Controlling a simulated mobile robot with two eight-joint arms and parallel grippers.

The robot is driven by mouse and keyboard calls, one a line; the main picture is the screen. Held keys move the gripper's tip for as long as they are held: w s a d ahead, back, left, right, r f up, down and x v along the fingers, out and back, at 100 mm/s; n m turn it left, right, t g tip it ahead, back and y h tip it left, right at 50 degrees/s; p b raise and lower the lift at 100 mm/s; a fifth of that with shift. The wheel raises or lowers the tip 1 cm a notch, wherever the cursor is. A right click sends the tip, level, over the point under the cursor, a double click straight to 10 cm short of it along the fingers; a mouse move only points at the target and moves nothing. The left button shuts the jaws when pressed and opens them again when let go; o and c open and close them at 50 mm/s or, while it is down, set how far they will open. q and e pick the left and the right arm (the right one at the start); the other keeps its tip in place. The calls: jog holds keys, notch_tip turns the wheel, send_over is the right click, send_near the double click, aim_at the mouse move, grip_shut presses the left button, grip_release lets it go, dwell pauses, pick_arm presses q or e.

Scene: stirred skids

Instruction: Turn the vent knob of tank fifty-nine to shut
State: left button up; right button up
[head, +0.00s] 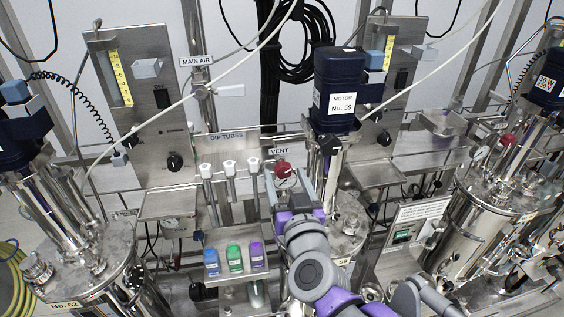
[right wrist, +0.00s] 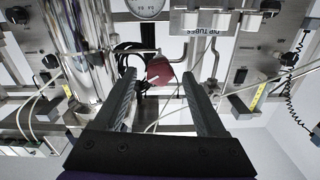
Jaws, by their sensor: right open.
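The red vent knob (head: 283,168) is just below the VENT label (head: 279,151), left of the motor marked No. 59 (head: 336,98). My right gripper (head: 290,187) is open, with its fingers pointing up at the knob from below. In the right wrist view the red knob (right wrist: 160,71) shows in the gap between the two spread fingertips (right wrist: 159,78), with room on both sides. It looks apart from both fingers; how deep it sits is hard to tell. The knob's shut mark is not readable. My left gripper is not in view.
The dip tubes (head: 230,170) with white tops stand just left of the knob. Blue, green and purple capped bottles (head: 234,258) sit on a small shelf below. Tank No. 52 (head: 85,265) is at left, another steel tank (head: 490,205) at right. A cable (head: 230,65) crosses above.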

aim_at(281, 162)
jog(key=w, duration=0.2)
jog(key=w+a, duration=0.1)
jog(key=w, duration=0.2)
jog(key=shift+w, duration=0.35)
grip_shut()
